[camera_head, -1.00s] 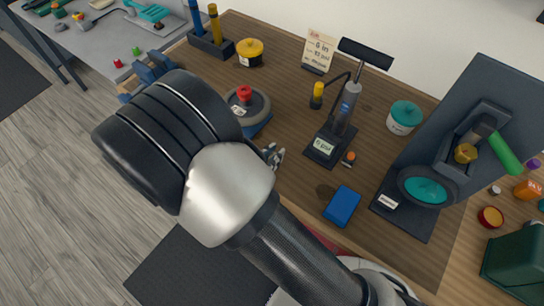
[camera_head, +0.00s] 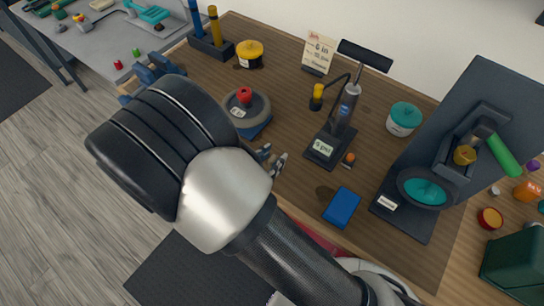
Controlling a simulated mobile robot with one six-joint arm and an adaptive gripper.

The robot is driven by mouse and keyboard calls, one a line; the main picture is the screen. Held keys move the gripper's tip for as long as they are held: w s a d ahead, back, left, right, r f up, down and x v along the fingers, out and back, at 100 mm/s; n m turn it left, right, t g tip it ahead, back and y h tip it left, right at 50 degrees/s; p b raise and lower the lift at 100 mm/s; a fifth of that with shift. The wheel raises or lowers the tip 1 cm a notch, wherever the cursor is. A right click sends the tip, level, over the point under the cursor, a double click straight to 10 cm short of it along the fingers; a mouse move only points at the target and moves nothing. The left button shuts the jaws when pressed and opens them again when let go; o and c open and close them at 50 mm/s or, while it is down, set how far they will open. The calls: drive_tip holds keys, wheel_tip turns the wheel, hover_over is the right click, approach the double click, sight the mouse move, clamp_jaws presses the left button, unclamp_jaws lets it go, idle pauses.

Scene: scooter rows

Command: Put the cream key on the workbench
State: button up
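My gripper (camera_head: 271,158) is only partly in view, just past my arm's large dark joint, over the near edge of the wooden workbench (camera_head: 292,100). Its two fingertips show apart, with a gap between them, and I see nothing held there. I cannot make out a cream key for certain. A small cream item (camera_head: 101,4) lies on the grey table at the top left, too small to identify. My arm hides part of the workbench's near left side.
On the workbench stand a small tyre with a red knob (camera_head: 244,96), a pump (camera_head: 342,115), a blue block (camera_head: 341,207), a teal-lidded tub (camera_head: 403,119), a yellow tub (camera_head: 250,53) and a dark stand with a teal dish (camera_head: 428,191). A grey table (camera_head: 105,38) stands at the top left.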

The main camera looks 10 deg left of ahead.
drive_tip(key=p+v, duration=0.3)
drive_tip(key=v, duration=0.8)
drive_tip(key=shift+s, duration=0.15)
drive_tip(key=shift+a, duration=0.15)
